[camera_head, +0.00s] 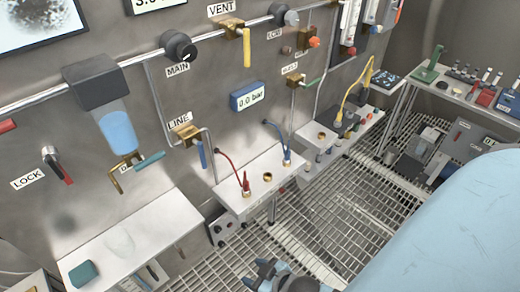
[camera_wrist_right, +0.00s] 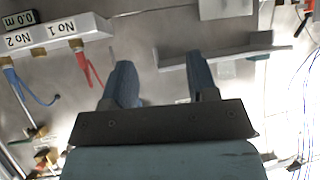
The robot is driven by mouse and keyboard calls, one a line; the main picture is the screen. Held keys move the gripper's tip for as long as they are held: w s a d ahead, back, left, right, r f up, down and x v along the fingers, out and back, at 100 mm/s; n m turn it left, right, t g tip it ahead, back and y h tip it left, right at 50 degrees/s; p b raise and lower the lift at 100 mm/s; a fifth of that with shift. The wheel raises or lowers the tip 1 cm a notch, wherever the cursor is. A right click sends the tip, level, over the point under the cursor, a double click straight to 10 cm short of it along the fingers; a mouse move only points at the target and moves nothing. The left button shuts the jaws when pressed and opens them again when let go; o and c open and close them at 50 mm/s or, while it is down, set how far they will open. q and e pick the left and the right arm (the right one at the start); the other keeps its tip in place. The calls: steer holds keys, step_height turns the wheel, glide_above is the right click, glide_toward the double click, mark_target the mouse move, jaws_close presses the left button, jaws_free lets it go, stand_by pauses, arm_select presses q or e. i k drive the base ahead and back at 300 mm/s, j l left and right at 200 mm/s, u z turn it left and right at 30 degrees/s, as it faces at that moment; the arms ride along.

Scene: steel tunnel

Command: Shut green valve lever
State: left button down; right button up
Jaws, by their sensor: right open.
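A green lever (camera_head: 315,81) sits on a small brass valve on the wall, right of the blue pressure display, and sticks out sideways to the right. A second, teal lever (camera_head: 150,160) sits at the brass fitting under the blue filter bowl, also sticking out to the right. My right gripper (camera_head: 280,275) is at the bottom of the head view, above the grating and well away from both levers. In the right wrist view its two fingers (camera_wrist_right: 161,83) are apart with nothing between them. My left gripper does not show.
A white block (camera_head: 262,178) with red and blue hoses stands out from the wall; it also shows in the wrist view (camera_wrist_right: 55,45). A white shelf (camera_head: 135,240) is at lower left. Yellow (camera_head: 246,47) and blue (camera_head: 203,155) levers hang down nearby. The grating is mostly clear.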

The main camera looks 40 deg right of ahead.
mark_target(304, 86)
steer(key=z, duration=1.6)
